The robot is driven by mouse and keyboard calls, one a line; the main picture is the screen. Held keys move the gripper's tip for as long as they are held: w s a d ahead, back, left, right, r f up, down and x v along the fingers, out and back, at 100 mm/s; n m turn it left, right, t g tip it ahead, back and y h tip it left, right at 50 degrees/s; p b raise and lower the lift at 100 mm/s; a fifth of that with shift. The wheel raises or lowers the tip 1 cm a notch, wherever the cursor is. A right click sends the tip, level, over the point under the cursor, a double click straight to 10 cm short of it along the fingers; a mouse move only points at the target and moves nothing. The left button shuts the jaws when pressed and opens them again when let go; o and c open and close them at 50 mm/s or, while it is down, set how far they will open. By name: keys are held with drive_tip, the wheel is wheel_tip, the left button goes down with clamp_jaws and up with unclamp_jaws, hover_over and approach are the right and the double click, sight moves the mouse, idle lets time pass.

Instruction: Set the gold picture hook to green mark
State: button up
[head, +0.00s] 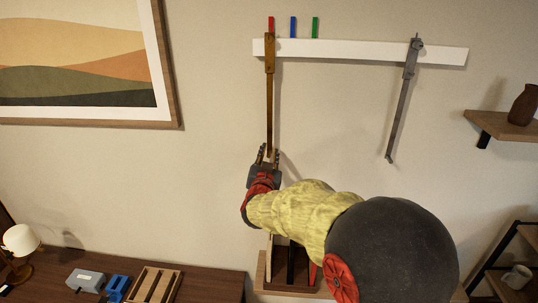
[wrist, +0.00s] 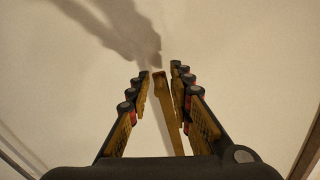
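The gold picture hook (head: 269,100) is a long bar hanging from the white rail (head: 360,50) near its left end, below the red mark (head: 271,24). The blue mark (head: 293,27) and the green mark (head: 315,27) stand to its right on the rail's top edge. My gripper (head: 268,152) is at the hook's lower end. In the wrist view, the hook's bar (wrist: 168,110) lies between the two fingers of my gripper (wrist: 160,80), with narrow gaps visible on both sides. The fingers are open around it.
A grey hook (head: 401,105) hangs tilted near the rail's right end. A framed picture (head: 173,100) is on the wall at left, and a wooden shelf (head: 490,124) with a brown vase (head: 524,105) at right. The rail between the hooks is clear.

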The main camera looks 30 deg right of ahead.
clamp_jaws()
idle(0.4)
drive_tip(key=s+d+b, duration=0.2)
drive_tip(key=d, duration=0.1)
drive_tip(key=s+d+b, duration=0.2)
drive_tip(key=d+b, duration=0.1)
drive_tip(key=s+d+b, duration=0.2)
drive_tip(key=d, duration=0.1)
drive_tip(key=shift+s+d+f+b, duration=0.1)
drive_tip(key=shift+s+b, duration=0.05)
drive_tip(key=shift+b, duration=0.25)
drive_tip(key=shift+s+d, duration=0.25)
drive_tip(key=shift+d, duration=0.15)
drive_tip(key=shift+o, duration=1.4)
unclamp_jaws()
drive_tip(key=shift+a, duration=0.1)
